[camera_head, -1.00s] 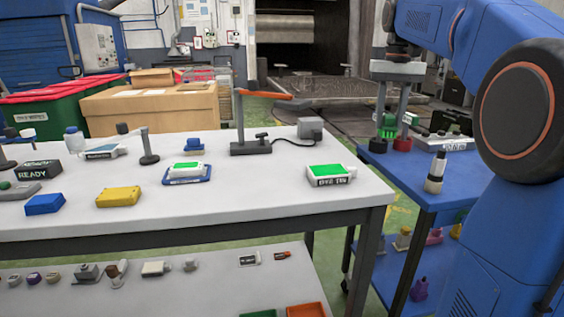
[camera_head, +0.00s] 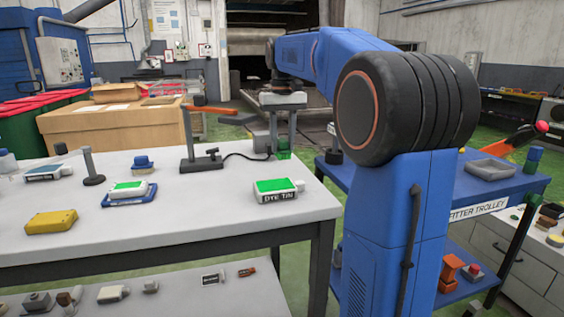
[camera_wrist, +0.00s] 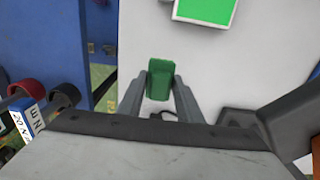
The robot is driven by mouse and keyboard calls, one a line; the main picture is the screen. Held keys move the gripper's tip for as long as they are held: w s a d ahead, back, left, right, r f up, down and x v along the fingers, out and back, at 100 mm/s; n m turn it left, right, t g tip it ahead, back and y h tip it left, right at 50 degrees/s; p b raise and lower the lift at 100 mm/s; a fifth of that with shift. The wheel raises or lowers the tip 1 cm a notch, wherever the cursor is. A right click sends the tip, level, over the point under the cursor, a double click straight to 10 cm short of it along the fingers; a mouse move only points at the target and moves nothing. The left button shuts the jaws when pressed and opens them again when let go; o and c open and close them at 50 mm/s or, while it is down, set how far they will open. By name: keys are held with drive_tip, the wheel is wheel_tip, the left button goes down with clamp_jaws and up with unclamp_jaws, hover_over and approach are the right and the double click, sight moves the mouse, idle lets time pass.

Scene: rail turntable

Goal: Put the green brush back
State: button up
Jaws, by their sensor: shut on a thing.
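The green brush (camera_head: 283,149) is between the fingers of my gripper (camera_head: 283,128), at the back right corner of the white table (camera_head: 215,231). In the wrist view the green brush (camera_wrist: 160,76) fills the space between the two grey fingertips of my gripper (camera_wrist: 159,90), which is shut on it. Behind it there is pale table top. Only a green block-like part of the brush shows. I cannot tell whether it touches the table.
The blue fitter trolley (camera_head: 500,192) is to the right, behind my arm.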

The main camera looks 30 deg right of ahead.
sight(283, 159)
drive_tip(key=shift+s+f, duration=0.1)
drive_tip(key=shift+f, duration=2.6)
drive_tip(key=shift+f, duration=0.1)
drive_tip(key=o, duration=1.1)
wheel_tip(283, 159, up, 12)
drive_tip(key=shift+r, duration=0.15)
